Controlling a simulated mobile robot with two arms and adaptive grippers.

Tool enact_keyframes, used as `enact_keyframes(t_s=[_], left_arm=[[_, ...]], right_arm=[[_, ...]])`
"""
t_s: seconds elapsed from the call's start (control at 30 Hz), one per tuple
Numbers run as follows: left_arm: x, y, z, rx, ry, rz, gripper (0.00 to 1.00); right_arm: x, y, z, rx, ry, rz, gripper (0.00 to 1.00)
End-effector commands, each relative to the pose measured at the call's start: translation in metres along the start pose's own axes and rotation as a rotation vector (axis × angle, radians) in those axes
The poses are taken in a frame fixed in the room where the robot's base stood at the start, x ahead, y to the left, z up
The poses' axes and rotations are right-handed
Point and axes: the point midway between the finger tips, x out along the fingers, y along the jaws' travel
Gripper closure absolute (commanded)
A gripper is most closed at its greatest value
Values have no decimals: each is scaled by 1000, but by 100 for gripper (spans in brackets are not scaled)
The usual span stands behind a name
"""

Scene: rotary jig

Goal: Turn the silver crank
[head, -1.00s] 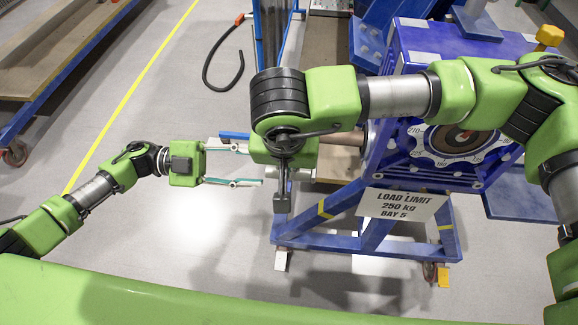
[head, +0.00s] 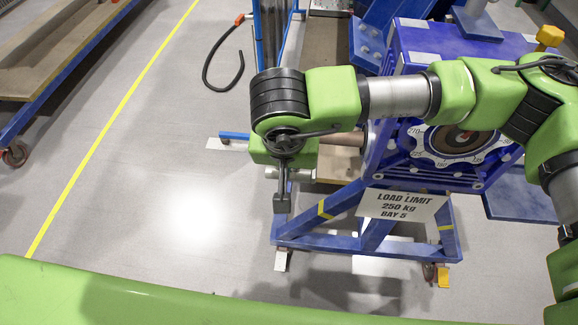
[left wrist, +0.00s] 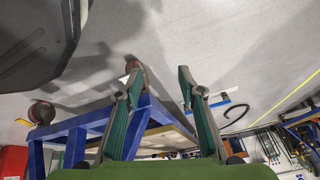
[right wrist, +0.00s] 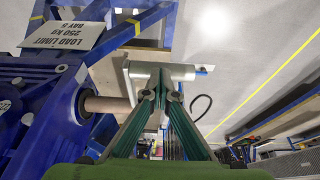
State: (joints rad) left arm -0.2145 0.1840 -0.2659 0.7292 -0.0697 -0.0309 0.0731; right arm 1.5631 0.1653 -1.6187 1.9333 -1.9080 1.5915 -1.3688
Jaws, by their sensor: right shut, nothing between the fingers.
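The silver crank shows in the head view as a short silver bar (head: 300,174) beside my right gripper, mostly hidden by my arm. In the right wrist view its silver bar (right wrist: 180,72) lies across the picture, just past the fingertips. A brown shaft (right wrist: 106,104) runs from the blue housing toward it. My right gripper (head: 281,203) is shut and empty, its fingertips (right wrist: 161,94) close to the bar; I cannot tell whether they touch. My left gripper (left wrist: 159,78) is open and empty over the floor and a blue frame; it is outside the head view.
The blue jig (head: 420,60) has a numbered dial (head: 462,140) and a load limit sign (head: 402,205). Its wheeled base frame (head: 370,243) stands on the floor. A blue-edged cart (head: 60,80) is at the upper left. The floor at the left is clear.

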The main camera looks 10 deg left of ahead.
Motion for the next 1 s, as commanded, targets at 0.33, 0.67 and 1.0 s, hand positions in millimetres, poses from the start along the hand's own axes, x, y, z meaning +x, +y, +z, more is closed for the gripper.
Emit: enact_keyframes(t_s=[0.33, 0.67, 1.0], left_arm=[[-34, 82, 143, -103, -339, 72, 64], [-37, 87, 150, -107, -359, 77, 64], [-36, 86, 150, -106, -357, 76, 64]], right_arm=[[0, 0, 0, 0, 0, 1, 100], [-45, 0, -1, -1, 5, -2, 100], [-108, 0, 0, 0, 3, -1, 100]])
